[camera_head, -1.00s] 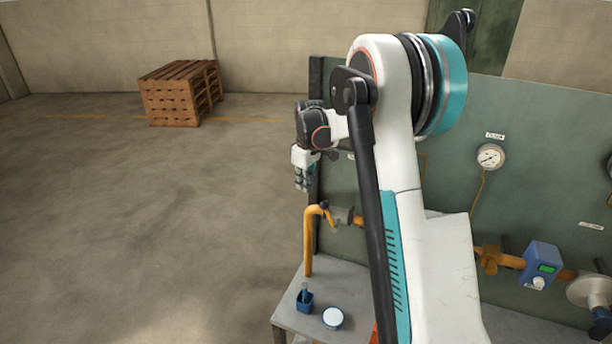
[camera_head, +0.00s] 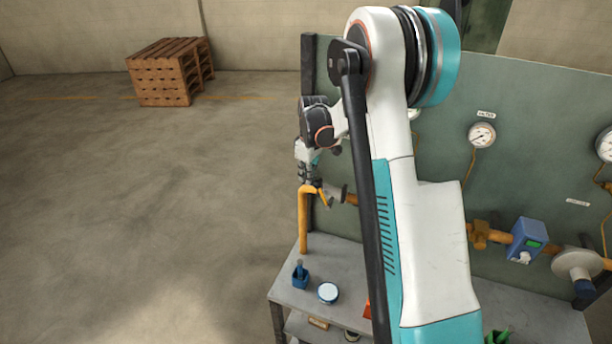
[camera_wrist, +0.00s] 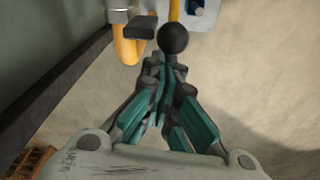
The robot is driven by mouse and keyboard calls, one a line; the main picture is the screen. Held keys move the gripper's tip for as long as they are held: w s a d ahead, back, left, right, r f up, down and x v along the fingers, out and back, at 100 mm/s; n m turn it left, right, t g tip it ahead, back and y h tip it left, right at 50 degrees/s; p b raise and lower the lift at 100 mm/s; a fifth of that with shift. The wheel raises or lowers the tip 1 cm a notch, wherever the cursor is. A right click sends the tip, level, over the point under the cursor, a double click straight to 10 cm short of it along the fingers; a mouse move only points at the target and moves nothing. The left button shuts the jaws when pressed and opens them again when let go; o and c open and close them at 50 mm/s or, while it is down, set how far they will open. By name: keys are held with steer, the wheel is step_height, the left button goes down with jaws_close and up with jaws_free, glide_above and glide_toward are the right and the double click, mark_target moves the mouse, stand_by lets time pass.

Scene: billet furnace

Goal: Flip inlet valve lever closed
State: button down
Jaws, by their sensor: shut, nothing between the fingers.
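The inlet valve lever (camera_head: 326,199) is a short yellow-orange bar by the bend of the orange pipe (camera_head: 303,222), at the left end of the panel. In the wrist view, a black ball knob (camera_wrist: 173,38) tops the yellow lever (camera_wrist: 175,9), with the orange pipe bend (camera_wrist: 128,48) to its left. My gripper (camera_head: 308,182) is just above the pipe bend and lever. In the wrist view its fingers (camera_wrist: 166,68) are together and empty, with the knob right at the fingertips. I cannot tell whether they touch it.
A grey table (camera_head: 345,262) below carries a blue cup (camera_head: 300,277) and a round white-topped tin (camera_head: 328,292). The green panel (camera_head: 560,140) holds a gauge (camera_head: 481,135) and a blue meter (camera_head: 526,240). A pallet stack (camera_head: 168,72) stands far back. The floor at left is clear.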

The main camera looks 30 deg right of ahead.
steer(key=s+d+t+b, duration=0.1)
steer(key=s+d+r+t+y+b, duration=0.1)
steer(key=b, duration=0.1)
steer(key=s+t+y+b, duration=0.1)
steer(key=shift+s+d+r, duration=0.25)
steer(key=shift+d+r, duration=0.1)
steer(key=shift+d, duration=0.05)
steer(key=shift+s+d+r, duration=0.25)
steer(key=shift+s+r, duration=0.05)
steer(key=shift+s, duration=0.05)
steer(key=shift+w, duration=0.1)
step_height(320, 180, up, 9)
steer(key=s+b, duration=0.1)
steer(key=shift+d+r, duration=0.2)
steer(key=shift+d, duration=0.2)
